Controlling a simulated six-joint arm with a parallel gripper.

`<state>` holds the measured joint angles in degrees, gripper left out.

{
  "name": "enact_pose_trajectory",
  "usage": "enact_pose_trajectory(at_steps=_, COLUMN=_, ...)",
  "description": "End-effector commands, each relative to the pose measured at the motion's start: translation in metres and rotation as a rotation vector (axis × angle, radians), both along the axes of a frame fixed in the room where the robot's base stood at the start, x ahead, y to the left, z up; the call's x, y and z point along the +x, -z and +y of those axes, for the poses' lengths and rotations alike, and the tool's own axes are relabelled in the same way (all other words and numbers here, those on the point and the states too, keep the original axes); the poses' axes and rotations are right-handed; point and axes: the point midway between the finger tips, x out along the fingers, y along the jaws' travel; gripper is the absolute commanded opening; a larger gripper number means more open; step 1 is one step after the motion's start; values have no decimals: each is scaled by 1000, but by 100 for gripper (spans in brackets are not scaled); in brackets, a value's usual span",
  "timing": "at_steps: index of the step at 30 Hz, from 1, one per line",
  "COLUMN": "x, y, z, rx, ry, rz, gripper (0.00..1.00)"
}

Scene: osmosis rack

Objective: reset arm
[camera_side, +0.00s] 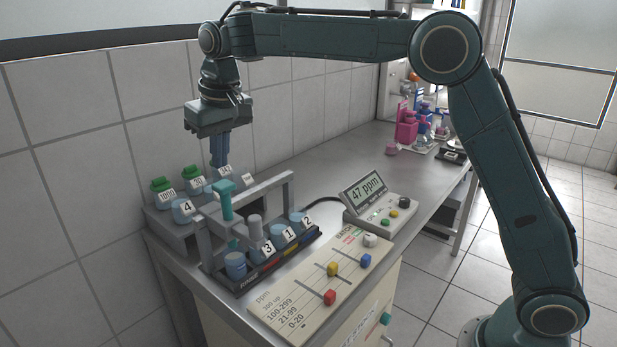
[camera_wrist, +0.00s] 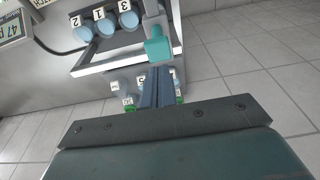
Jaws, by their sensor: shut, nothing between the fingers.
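My gripper (camera_side: 219,163) is shut and empty. Its blue fingers point straight down above the row of green-capped bottles at the back of the bench. In the wrist view the shut fingers (camera_wrist: 157,88) lie side by side, with the teal handle (camera_wrist: 158,47) just beyond them. My arm arches over the bench from the right. In the side view the teal handle (camera_side: 226,200) stands on the metal rack frame (camera_side: 262,190), below my fingertips.
Bottles with green caps (camera_side: 162,186) and a cup labelled 4 (camera_side: 184,210) stand on a raised step. Cups labelled 1, 2 and 3 (camera_side: 290,236) sit in the rack. A meter (camera_side: 365,190) reads 47 ppm beside a slider panel (camera_side: 325,280). Pink bottles (camera_side: 406,128) stand far back.

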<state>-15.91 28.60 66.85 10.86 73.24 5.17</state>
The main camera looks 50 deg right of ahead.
Motion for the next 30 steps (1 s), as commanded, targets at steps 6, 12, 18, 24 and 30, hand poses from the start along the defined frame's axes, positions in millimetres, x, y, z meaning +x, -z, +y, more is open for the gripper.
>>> enact_pose_trajectory(at_steps=6, x=1, y=-13, z=0, rx=-2, ry=0, rz=-2, gripper=0)
enact_pose_trajectory(at_steps=12, x=0, y=-23, z=0, rx=-1, ry=0, rz=-1, gripper=0)
enact_pose_trajectory(at_steps=18, x=0, y=-27, z=0, rx=0, ry=0, rz=0, gripper=0)
enact_pose_trajectory(at_steps=24, x=0, y=-27, z=0, rx=0, ry=0, rz=0, gripper=0)
enact_pose_trajectory(at_steps=30, x=-4, y=-30, z=-4, rx=-1, ry=1, rz=-4, gripper=0)
